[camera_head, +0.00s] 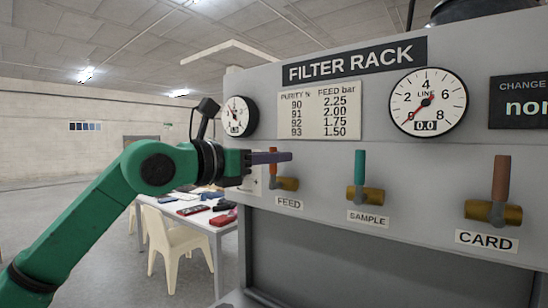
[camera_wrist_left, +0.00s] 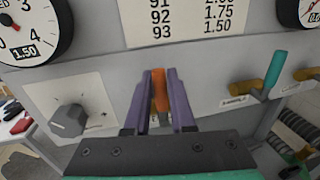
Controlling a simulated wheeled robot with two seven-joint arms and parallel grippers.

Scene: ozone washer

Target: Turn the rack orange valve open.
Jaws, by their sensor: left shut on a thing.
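The orange valve handle (camera_head: 273,171) stands upright on a brass valve body (camera_head: 288,184) above the FEED label on the filter rack (camera_head: 245,100). My left gripper (camera_head: 272,157) reaches in from the left, and its purple fingers cross the handle, hiding its middle. In the left wrist view the orange handle (camera_wrist_left: 160,92) stands between the two purple fingers (camera_wrist_left: 164,85), which are shut on it. The valve body is mostly hidden there. My right gripper is not in view.
A teal-handled SAMPLE valve (camera_head: 360,165) and a rust-brown CARD valve (camera_head: 500,180) stand to the right. A grey knob (camera_wrist_left: 68,121) is left of my fingers. Gauges (camera_head: 428,101) sit above. A table (camera_head: 195,217) and chair (camera_head: 172,235) stand left of the rack.

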